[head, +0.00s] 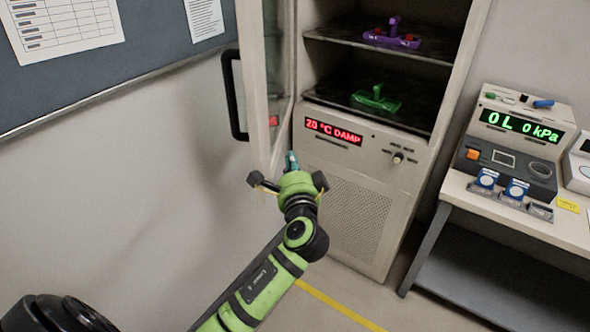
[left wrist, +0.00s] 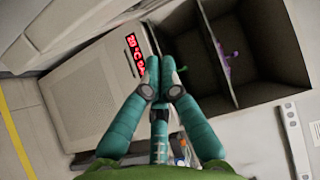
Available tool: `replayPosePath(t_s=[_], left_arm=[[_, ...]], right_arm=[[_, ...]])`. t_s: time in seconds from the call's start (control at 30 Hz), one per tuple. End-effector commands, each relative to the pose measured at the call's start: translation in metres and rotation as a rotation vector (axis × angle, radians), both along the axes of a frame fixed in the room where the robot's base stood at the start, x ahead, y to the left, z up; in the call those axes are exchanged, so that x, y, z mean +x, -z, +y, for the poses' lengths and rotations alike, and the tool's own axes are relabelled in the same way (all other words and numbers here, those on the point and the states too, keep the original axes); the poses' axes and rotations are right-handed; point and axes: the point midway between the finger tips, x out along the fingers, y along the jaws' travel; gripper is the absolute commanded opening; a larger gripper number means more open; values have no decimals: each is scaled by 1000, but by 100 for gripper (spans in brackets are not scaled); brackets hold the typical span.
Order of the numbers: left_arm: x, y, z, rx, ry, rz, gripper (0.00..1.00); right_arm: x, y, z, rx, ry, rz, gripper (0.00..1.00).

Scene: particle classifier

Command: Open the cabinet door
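The beige cabinet (head: 345,165) stands at the centre of the head view, and its front panel (left wrist: 100,90) shows in the left wrist view. Its door (head: 266,85) stands swung open to the left, so the shelves are exposed. The black door handle (head: 234,95) is on the door's left side. My left gripper (head: 292,158) is in front of the cabinet, by the door's lower end; I cannot tell whether it touches the door. In the left wrist view its teal fingers (left wrist: 160,66) are closed together with nothing visible between them. My right gripper is out of view.
A purple device (head: 393,38) and a green device (head: 376,100) sit on the cabinet shelves. A table (head: 480,200) with instruments stands at the right. A dark notice board (head: 110,60) hangs on the left wall. The floor before the cabinet is clear.

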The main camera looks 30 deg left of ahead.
Motion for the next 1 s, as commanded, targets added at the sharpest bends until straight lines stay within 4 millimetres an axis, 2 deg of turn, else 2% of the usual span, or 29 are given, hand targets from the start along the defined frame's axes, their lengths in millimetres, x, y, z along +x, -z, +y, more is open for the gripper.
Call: replayPosePath(t_s=[0.1, 0.23, 0.4, 0.83, 0.93, 1.0], left_arm=[[17, -4, 16, 2, -2, 2, 0], [6, -3, 34, 3, 0, 3, 0], [1, -1, 46, 0, 1, 1, 0], [-2, 1, 50, -1, 1, 2, 0], [-7, 1, 64, 0, -2, 2, 0], [-15, 1, 79, 1, -4, 4, 0]], right_arm=[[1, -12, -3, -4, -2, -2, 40], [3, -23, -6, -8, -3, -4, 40], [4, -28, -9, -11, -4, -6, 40], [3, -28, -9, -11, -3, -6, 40], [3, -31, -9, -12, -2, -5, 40], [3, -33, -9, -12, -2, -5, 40]])
